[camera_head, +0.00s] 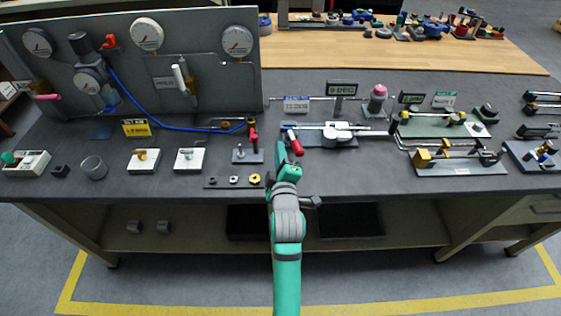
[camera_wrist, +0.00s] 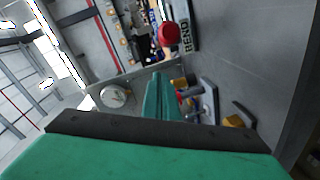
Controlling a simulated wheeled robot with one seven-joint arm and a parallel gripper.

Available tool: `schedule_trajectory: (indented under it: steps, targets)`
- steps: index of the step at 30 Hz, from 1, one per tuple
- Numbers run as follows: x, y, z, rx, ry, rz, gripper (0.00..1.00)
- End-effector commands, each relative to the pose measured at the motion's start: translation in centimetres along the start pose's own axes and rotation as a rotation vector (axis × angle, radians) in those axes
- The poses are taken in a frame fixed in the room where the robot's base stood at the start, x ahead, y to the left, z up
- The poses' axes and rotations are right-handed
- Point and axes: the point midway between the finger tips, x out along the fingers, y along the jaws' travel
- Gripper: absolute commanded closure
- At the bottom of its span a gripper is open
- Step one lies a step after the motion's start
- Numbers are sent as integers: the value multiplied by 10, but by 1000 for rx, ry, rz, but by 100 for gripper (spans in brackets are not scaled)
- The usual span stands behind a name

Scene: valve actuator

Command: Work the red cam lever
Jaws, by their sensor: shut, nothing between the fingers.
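A red-handled lever (camera_head: 293,142) slants at the left end of a silver mechanism on a dark plate (camera_head: 330,142) near the bench's middle. A second red handle (camera_head: 253,137) stands upright just left of it, by a small grey plate with a bolt. I cannot tell for sure which is the cam lever. My green gripper (camera_head: 282,150) is shut and empty, over the bench between the two red handles, closer to the slanted one. In the wrist view the shut green fingers (camera_wrist: 163,98) hide part of a small fixture with red and yellow parts (camera_wrist: 185,90).
A plate with several nuts (camera_head: 233,181) lies at the front edge, left of my arm. A gauge panel (camera_head: 140,65) stands at the back left. Clamps on a grey plate (camera_head: 455,167) sit to the right. A pink-topped cylinder (camera_head: 377,98) stands behind the silver mechanism.

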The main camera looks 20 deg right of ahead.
Motion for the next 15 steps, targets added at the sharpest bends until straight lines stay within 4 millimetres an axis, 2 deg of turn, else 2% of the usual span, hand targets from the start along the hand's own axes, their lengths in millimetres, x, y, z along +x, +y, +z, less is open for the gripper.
schedule_trajectory:
  steps: [1,6,15]
  targets:
    - [0,-1,13,1,-9,-1,100]
    - [4,-1,30,1,-7,-1,100]
    - [6,-1,37,1,-5,-1,100]
